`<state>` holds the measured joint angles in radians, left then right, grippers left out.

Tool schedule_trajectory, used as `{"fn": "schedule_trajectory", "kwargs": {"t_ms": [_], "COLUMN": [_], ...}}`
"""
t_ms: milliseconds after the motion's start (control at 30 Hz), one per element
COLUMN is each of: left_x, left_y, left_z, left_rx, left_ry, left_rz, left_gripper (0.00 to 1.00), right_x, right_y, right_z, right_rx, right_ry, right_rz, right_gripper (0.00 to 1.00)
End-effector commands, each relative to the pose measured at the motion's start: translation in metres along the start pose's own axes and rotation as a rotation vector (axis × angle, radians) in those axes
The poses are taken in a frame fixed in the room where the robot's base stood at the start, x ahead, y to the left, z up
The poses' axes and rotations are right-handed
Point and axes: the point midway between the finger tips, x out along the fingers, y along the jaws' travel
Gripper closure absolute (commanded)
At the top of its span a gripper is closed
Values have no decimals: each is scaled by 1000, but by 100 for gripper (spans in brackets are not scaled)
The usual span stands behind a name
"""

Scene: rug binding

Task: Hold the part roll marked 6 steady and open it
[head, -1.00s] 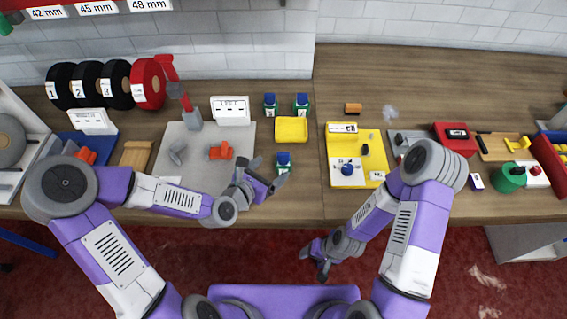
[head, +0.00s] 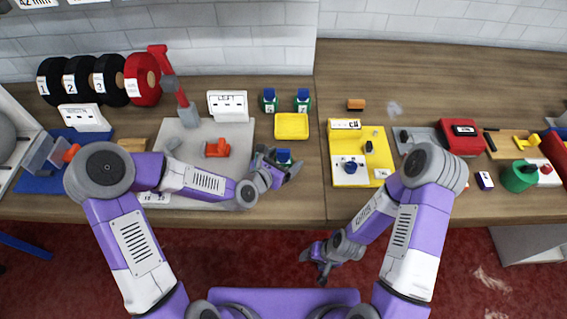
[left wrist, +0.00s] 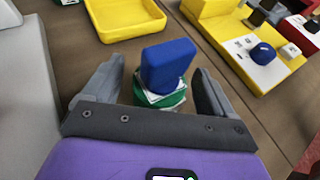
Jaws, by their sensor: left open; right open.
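A green part roll with a blue block-shaped top (head: 283,155) stands on the wooden bench, in front of the yellow tray. I cannot read its number. In the left wrist view the blue top (left wrist: 167,66) and green body (left wrist: 160,98) stand between my open left fingers, with gaps on both sides. My left gripper (head: 281,165) is open around it, not closed on it. Two similar rolls stand farther back, one on the left (head: 269,101) and one on the right (head: 302,101); their white labels are too small to read surely. My right gripper (head: 314,268) is open and empty, before the bench's front edge.
A yellow tray (head: 292,126) lies just behind the roll. A grey plate (head: 180,140) with a red clamp is on the left, a yellow board (head: 378,142) on the right. Numbered black and red reels (head: 143,79) stand at the back left.

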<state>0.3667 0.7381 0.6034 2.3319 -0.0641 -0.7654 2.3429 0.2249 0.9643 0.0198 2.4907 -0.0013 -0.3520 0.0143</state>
Motion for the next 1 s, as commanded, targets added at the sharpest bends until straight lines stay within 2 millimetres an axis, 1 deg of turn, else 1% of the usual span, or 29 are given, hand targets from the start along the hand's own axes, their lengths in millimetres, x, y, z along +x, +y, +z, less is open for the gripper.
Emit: {"fn": "schedule_trajectory", "kwargs": {"t_ms": [100,133,500,767,867,1000], "left_x": [0,0,-1,-2,-6,-18], "left_y": [0,0,0,0,1,1], "left_z": [0,0,0,3,15,42], "left_rx": [0,0,0,0,1,2], "left_ry": [1,1,1,-1,-3,-4], "left_rz": [0,0,0,1,2,2], "left_gripper": [14,15,71,71,71,71], "right_x": [0,0,0,-1,-5,-14], "right_y": [0,0,0,0,-2,-5], "right_z": [0,0,0,0,0,1], "right_rx": [0,0,0,0,0,0], "right_ry": [0,0,0,0,0,0], "right_rz": [0,0,0,0,0,0], "right_gripper": [35,35,35,35,35,35]}}
